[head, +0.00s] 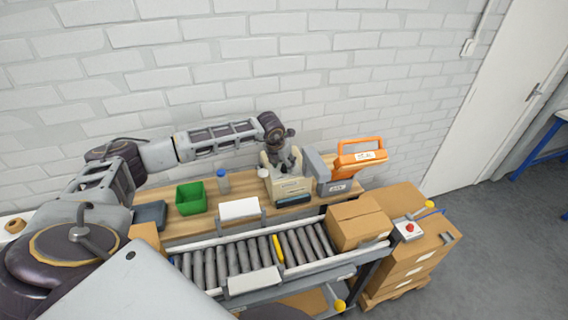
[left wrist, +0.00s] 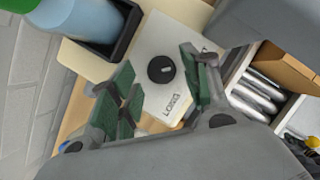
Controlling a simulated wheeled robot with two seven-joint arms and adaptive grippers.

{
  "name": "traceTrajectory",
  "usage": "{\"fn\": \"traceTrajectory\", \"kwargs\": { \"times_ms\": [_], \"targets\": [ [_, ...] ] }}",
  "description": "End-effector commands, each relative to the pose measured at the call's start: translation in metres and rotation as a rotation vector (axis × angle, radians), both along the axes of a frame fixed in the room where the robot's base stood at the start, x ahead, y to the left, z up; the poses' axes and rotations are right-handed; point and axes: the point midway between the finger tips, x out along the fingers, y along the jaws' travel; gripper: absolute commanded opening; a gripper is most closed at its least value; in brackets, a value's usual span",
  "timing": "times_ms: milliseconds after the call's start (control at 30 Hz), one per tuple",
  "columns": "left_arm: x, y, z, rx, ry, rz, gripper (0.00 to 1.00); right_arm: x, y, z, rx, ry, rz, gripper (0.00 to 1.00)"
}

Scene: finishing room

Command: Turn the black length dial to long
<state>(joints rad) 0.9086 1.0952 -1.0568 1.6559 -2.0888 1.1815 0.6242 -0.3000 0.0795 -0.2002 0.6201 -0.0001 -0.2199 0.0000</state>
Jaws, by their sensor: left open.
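The black length dial (left wrist: 161,69) is a round knob on a pale panel (left wrist: 152,38) in the left wrist view. A small light mark shows on its face; I cannot tell exactly where it points. A label reading LONG (left wrist: 171,104) is printed below the dial. My left gripper (left wrist: 157,62) is open, with its green-padded fingers on either side of the dial; I cannot tell whether they touch it. In the head view my left gripper (head: 281,160) is over the cream machine (head: 290,189) on the bench, and the dial is hidden. My right gripper is not in view.
A grey block and an orange-handled unit (head: 360,158) stand right of the machine. A green bin (head: 191,198) and a blue-capped bottle (head: 223,181) stand to its left. A roller conveyor (head: 250,257) runs in front, with a cardboard box (head: 358,224) at its right end.

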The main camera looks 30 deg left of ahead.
Motion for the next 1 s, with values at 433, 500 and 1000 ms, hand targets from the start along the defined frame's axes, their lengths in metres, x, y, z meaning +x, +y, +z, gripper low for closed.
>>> {"fn": "traceTrajectory", "kwargs": {
  "times_ms": [433, 500, 1000],
  "targets": [
    [0.0039, 0.0002, -0.0095, 0.000, -0.001, 0.000, 0.47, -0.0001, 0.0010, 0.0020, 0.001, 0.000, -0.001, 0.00],
    [0.0039, 0.0001, -0.0095, 0.000, -0.001, 0.000, 0.46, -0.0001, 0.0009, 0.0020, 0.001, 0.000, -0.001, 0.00],
    [0.0039, 0.0004, -0.0093, 0.001, -0.001, -0.002, 0.02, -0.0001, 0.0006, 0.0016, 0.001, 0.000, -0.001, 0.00]
  ]
}}
